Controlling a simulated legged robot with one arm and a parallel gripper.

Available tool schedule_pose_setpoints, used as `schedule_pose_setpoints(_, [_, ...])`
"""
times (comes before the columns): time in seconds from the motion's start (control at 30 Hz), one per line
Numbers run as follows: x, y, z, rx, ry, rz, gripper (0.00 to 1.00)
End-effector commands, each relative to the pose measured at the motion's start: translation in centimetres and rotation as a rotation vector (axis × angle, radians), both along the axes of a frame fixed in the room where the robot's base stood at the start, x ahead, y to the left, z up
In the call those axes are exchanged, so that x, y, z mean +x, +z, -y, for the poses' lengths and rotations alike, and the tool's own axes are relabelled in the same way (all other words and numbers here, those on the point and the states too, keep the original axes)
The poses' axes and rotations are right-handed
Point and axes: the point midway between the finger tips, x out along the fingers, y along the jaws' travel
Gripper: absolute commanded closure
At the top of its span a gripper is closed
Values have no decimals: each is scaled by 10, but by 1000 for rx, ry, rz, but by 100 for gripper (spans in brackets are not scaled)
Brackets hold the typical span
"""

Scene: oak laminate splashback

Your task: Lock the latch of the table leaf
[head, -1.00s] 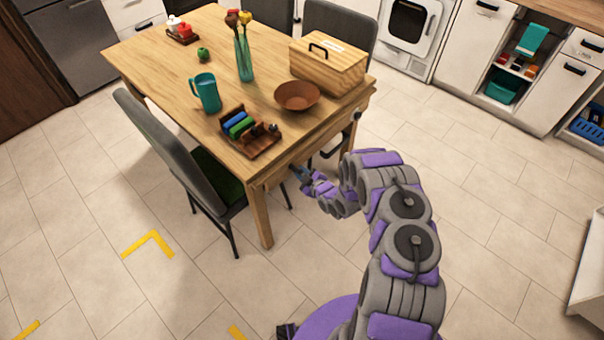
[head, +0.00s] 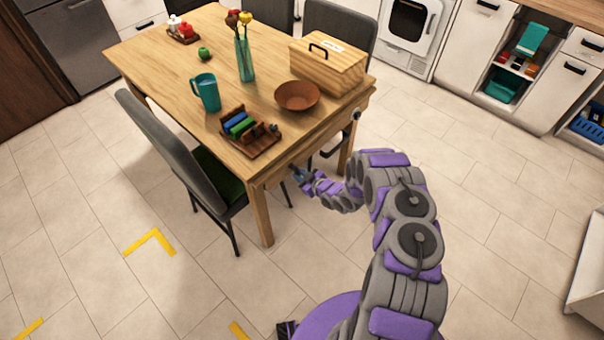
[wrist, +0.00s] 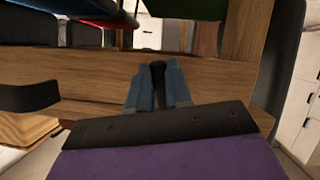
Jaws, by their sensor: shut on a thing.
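The wooden table (head: 150,45) stands ahead of me, and its near right edge (head: 322,128) faces my arm in the head view. My gripper (head: 298,174) is at the apron under this edge, near the front corner leg. In the wrist view its blue fingers (wrist: 157,88) are closed around a small dark upright piece, which looks like the latch (wrist: 157,70), against a wooden rail (wrist: 210,78). The fingers hide most of this piece, and I cannot tell whether it is locked.
A grey chair (head: 165,140) stands close on the left of the table corner. A wooden box (head: 328,68), brown bowl (head: 297,95), teal mug (head: 207,92) and brown tray (head: 262,146) stand on the table. The floor to the right is clear.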

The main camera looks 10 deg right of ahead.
Motion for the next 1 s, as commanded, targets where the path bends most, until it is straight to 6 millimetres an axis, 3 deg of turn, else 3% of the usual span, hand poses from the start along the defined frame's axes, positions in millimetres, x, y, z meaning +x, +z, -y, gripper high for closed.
schedule_pose_setpoints(0.4, [0,4,-6,181,2,-115,100])
schedule_pose_setpoints(1.0, [1,5,-7,216,0,-137,100])
